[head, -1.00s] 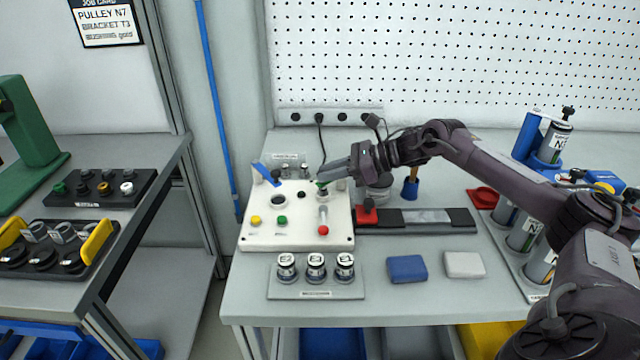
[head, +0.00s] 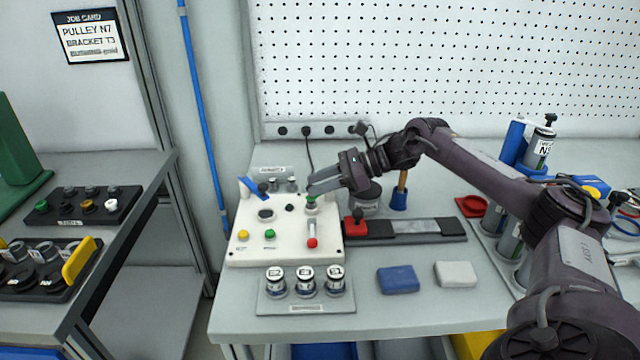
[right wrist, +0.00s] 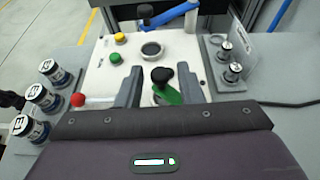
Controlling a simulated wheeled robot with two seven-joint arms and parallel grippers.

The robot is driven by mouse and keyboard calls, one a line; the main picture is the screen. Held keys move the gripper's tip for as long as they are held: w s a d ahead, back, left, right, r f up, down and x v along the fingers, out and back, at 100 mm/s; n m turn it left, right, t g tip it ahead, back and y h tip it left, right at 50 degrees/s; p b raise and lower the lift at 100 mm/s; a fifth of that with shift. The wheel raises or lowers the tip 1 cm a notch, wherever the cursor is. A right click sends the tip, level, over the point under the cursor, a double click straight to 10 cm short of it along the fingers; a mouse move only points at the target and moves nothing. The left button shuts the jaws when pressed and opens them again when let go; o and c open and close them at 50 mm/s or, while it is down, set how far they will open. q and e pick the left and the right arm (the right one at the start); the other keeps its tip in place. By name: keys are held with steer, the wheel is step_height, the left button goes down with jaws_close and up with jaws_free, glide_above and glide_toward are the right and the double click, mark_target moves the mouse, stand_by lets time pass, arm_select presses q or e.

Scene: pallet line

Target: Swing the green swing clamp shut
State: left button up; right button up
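The green swing clamp (head: 311,204) stands on the white fixture plate (head: 240,254), near its back right corner. In the right wrist view the clamp shows as a green arm (right wrist: 172,95) with a black knob on its end. My right gripper (head: 312,183) is at the clamp, reaching in from the right. In the right wrist view its two fingers (right wrist: 160,84) are apart, with the clamp's knob and arm between them. I cannot tell whether either finger touches the clamp. In the head view the fingers partly hide the clamp. My left gripper is not in view.
A raised blue lever (head: 252,188) stands at the plate's back left. A red-knobbed lever (head: 311,243) and yellow and green buttons are on the plate. Labelled cylinders (head: 305,280) stand in front. A red block (head: 354,226) on a dark rail is to the right.

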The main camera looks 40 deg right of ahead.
steer(key=shift+o, duration=0.4)
steer(key=shift+f, duration=0.15)
steer(key=shift+s+d, duration=0.2)
steer(key=shift+d, duration=0.1)
steer(key=v, duration=0.7)
steer(key=shift+r, duration=0.25)
